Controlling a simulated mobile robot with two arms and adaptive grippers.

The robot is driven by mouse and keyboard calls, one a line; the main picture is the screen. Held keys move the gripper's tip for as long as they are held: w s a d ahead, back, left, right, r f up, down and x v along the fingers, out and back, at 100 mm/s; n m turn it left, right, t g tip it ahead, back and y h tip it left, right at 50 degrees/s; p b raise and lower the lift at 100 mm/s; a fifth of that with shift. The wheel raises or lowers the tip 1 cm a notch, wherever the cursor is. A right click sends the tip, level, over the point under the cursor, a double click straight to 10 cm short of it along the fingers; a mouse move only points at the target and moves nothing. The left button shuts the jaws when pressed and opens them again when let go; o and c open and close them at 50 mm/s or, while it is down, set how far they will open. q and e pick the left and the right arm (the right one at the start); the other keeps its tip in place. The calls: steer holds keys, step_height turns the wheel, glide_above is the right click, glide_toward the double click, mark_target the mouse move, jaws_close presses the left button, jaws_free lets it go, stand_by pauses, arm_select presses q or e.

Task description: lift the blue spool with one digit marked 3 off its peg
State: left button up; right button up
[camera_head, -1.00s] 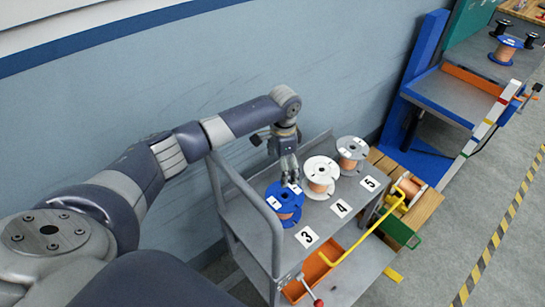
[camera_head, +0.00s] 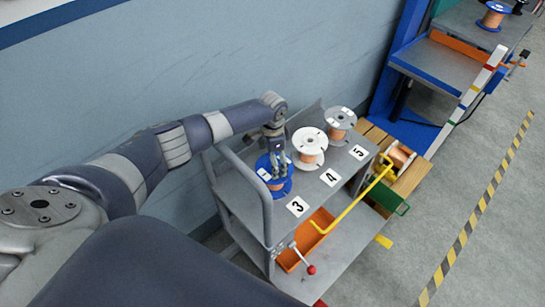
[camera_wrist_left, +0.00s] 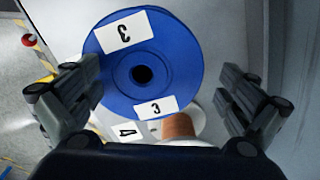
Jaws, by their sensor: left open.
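The blue spool (camera_head: 261,163) with copper-coloured winding stands on the grey cart, behind the floor card marked 3 (camera_head: 298,206). In the left wrist view its blue top flange (camera_wrist_left: 185,62) faces me, with white labels reading 3 and a dark centre hole (camera_wrist_left: 141,75). No peg shows clearly in the hole. My left gripper (camera_head: 277,170) points down over the spool. In the left wrist view the open fingers of my left gripper (camera_wrist_left: 160,88) stand on either side of the flange, with gaps visible. My right gripper is not in view.
A white spool (camera_head: 310,140) by card 4 (camera_head: 330,177) and a grey spool (camera_head: 341,120) by card 5 (camera_head: 358,152) stand close on the right. The cart's grey handle rail (camera_head: 262,190) is on the left. A yellow bar (camera_head: 352,204) and orange bin (camera_head: 305,250) are in front.

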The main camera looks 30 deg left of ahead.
arm_select(q)
steer(key=c, duration=0.9)
steer(key=shift+s+d+r, duration=0.1)
steer(key=shift+s+r, duration=0.15)
steer(key=shift+s, duration=0.1)
steer(key=c, duration=1.4)
steer(key=shift+s, duration=0.1)
jaws_close()
steer(key=shift+f, duration=0.1)
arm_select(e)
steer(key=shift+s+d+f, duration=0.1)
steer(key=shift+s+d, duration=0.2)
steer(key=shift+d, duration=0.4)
arm_select(q)
steer(key=shift+f, duration=0.1)
steer(key=shift+w+a+r+p, duration=0.25)
steer(key=shift+a+r+p, duration=0.1)
steer(key=shift+p, duration=0.1)
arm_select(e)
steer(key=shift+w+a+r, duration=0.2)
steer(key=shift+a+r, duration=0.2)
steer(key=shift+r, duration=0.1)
arm_select(q)
steer(key=shift+w+r, duration=0.1)
steer(key=shift+r, duration=0.1)
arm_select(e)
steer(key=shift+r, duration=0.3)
